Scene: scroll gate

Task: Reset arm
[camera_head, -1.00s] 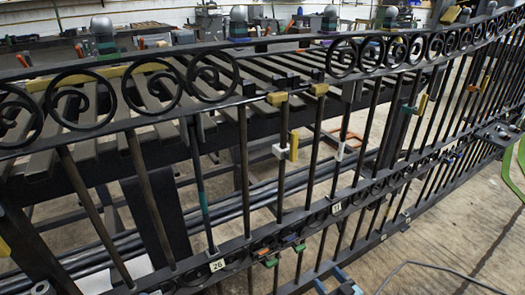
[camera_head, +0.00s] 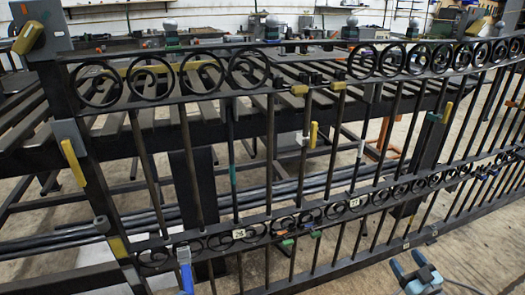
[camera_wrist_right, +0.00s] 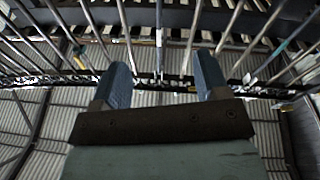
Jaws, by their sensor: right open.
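A black scroll gate (camera_head: 270,216) with rings along its top spans the head view. My right gripper (camera_head: 409,264) is at the lower right, in front of the gate. Its two blue fingers are apart, with nothing seen between them. In the right wrist view its fingers (camera_wrist_right: 160,88) are spread, with gate bars beyond them.
A slatted dark table (camera_head: 110,128) stands behind the gate, with long dark pipes (camera_head: 260,195) below it. Yellow clamps (camera_head: 74,163) sit on the gate. Concrete floor (camera_head: 480,238) is open at the right, crossed by a thin cable (camera_head: 468,287).

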